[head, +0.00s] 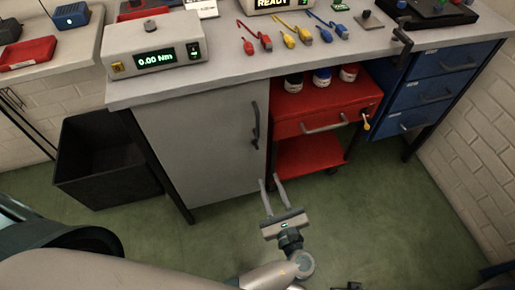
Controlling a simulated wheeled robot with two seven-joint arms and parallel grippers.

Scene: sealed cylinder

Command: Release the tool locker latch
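The grey locker door (200,145) is closed under the bench. My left gripper (270,181) is in front of and below the door's lower right corner. Its two fingers are spread apart with nothing between them, pointing toward the bench. It is apart from the handle, which is higher up in the picture. My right gripper cannot be made out.
A red cart (325,108) with a yellow-tipped lever (366,122) stands right of the door. Blue drawers (435,90) are farther right. A black bin (105,165) stands left. The bench top (230,62) holds a torque meter (155,50) and coloured leads. Green floor is open in front.

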